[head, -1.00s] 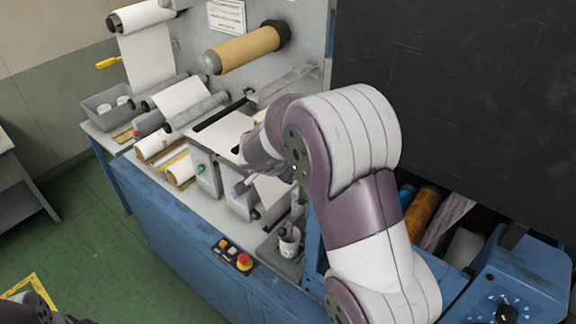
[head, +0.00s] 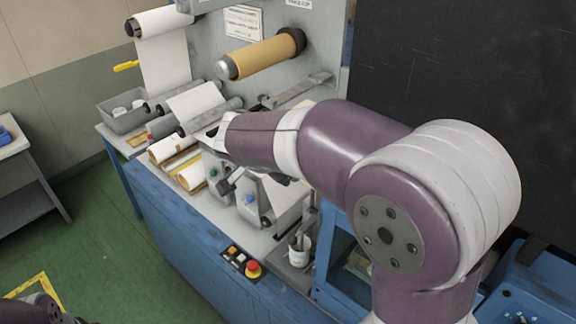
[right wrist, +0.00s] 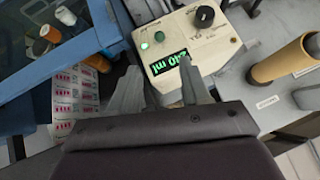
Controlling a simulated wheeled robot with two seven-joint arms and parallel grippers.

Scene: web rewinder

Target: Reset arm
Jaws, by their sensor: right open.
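My right arm (head: 345,150) reaches in from the lower right over the machine in the head view. A beige counter box (right wrist: 185,45) with a lit green display, a green button and a black knob lies just beyond the fingertips. I cannot tell whether they touch it. Part of my left arm (head: 42,308) shows at the bottom left; its gripper is not visible.
A brown core (head: 262,54) sticks out from the back panel, beside a white web roll (head: 163,20). Green floor (head: 105,235) is clear at left.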

